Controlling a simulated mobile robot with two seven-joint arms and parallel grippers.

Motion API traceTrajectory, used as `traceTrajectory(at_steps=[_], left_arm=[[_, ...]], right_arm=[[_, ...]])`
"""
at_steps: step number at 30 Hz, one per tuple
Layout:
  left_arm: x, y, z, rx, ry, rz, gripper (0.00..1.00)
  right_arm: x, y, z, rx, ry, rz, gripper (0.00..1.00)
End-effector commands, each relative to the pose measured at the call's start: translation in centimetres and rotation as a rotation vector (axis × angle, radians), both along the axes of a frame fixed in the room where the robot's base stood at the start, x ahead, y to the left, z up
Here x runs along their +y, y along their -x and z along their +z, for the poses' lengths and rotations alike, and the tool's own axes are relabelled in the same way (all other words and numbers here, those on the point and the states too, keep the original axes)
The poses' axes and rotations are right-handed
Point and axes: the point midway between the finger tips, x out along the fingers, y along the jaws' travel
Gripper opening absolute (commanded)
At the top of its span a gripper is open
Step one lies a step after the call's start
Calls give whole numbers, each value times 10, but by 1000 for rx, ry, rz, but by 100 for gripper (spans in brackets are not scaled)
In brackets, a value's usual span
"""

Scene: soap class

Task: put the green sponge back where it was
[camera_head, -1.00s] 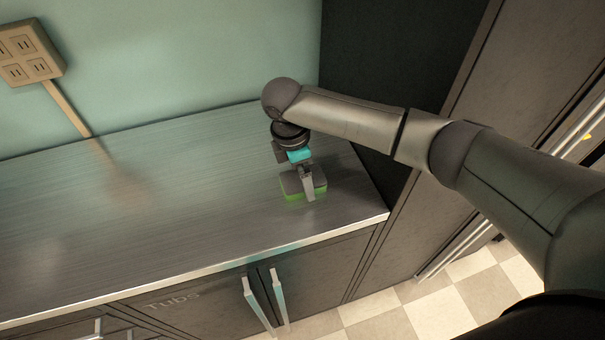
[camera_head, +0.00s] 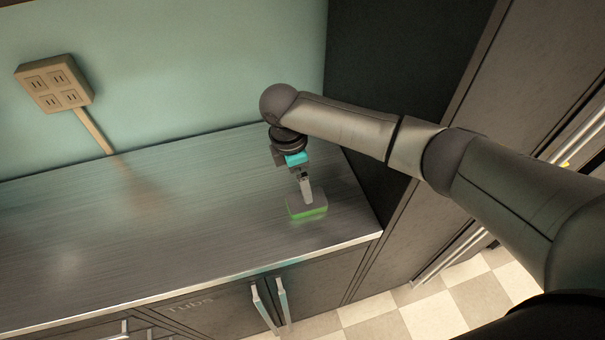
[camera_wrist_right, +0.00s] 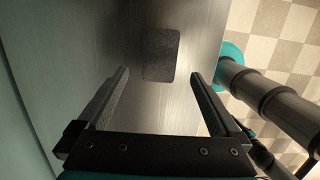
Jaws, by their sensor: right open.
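The green sponge (camera_head: 310,214) with a grey top lies flat on the metal counter near its right end, a little back from the front edge. In the right wrist view its dark grey top (camera_wrist_right: 161,55) shows as a rounded rectangle just beyond the fingertips. My right gripper (camera_head: 307,201) points down at the sponge from above. In the right wrist view the gripper (camera_wrist_right: 160,73) is open, with its two fingers wide apart and nothing held between them. My left gripper is not in view.
The counter (camera_head: 150,230) is bare to the left of the sponge. A dark tall panel (camera_head: 375,90) stands at its right end. An outlet box (camera_head: 54,84) is on the wall. Cabinet doors with handles (camera_head: 265,305) are below the front edge.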

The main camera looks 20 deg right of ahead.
Motion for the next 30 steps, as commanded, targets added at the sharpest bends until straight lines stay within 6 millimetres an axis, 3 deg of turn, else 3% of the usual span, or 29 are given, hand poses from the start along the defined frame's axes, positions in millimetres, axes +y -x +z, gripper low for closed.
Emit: traceTrajectory(at_steps=[6, 12, 24, 30], left_arm=[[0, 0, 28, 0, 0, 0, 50], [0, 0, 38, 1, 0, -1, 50], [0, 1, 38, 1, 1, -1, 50], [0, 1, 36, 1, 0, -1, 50]], right_arm=[[3, 0, 25, 0, -1, 0, 100], [5, 0, 34, 0, -1, 0, 100], [7, 2, 32, 0, -6, -1, 100], [38, 29, 12, -7, -93, -41, 100]])
